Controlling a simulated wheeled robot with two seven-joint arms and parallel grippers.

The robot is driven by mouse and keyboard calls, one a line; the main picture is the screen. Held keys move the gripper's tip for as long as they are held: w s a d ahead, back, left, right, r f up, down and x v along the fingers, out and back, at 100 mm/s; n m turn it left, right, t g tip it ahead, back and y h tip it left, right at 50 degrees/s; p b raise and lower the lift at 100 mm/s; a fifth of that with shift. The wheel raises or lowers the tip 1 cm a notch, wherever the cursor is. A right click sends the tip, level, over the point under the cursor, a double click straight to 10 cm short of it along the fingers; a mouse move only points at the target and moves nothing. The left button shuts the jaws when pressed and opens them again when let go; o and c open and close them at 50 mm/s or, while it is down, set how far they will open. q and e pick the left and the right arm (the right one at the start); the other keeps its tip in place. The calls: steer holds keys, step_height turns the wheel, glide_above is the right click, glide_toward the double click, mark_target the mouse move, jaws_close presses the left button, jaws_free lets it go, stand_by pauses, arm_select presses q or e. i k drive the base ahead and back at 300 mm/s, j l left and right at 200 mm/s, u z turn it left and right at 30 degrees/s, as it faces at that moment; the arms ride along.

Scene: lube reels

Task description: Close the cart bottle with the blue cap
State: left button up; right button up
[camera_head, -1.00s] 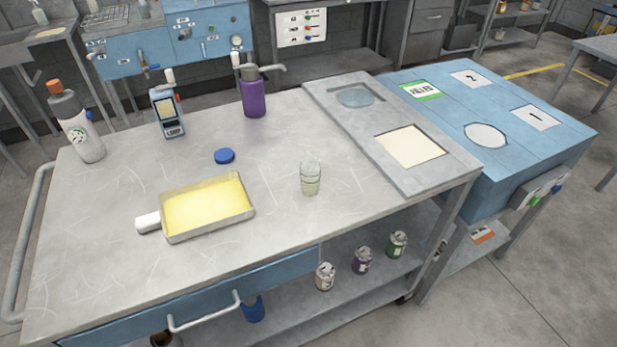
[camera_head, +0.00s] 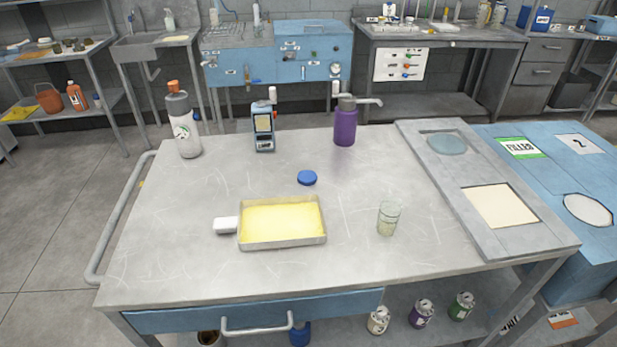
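The blue cap (camera_head: 307,178) lies flat on the grey cart top, behind the yellow tray. A white bottle (camera_head: 183,125) with a grey shoulder and an orange top stands upright at the back left of the cart. A purple bottle (camera_head: 345,122) with a grey head and a side spout stands upright at the back middle. I cannot tell which of them is the cart bottle, and no plainly open bottle neck shows on the cart top. Neither of my grippers is in view.
A shallow tray of yellow liquid (camera_head: 282,222) with a white handle and a clear glass (camera_head: 388,218) stand on the cart (camera_head: 170,262). A handheld device (camera_head: 264,128) stands behind. A grey panel (camera_head: 470,160) covers the right side. The front left top is clear.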

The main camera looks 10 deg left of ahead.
mark_target(389, 211)
steer(key=k+j+u, duration=0.1)
steer(key=k+u, duration=0.3)
steer(key=k+j+u, duration=0.2)
steer(key=u, duration=0.25)
steer(key=k+j+u, duration=0.4)
steer(key=i+l, duration=0.05)
steer(key=i, duration=0.05)
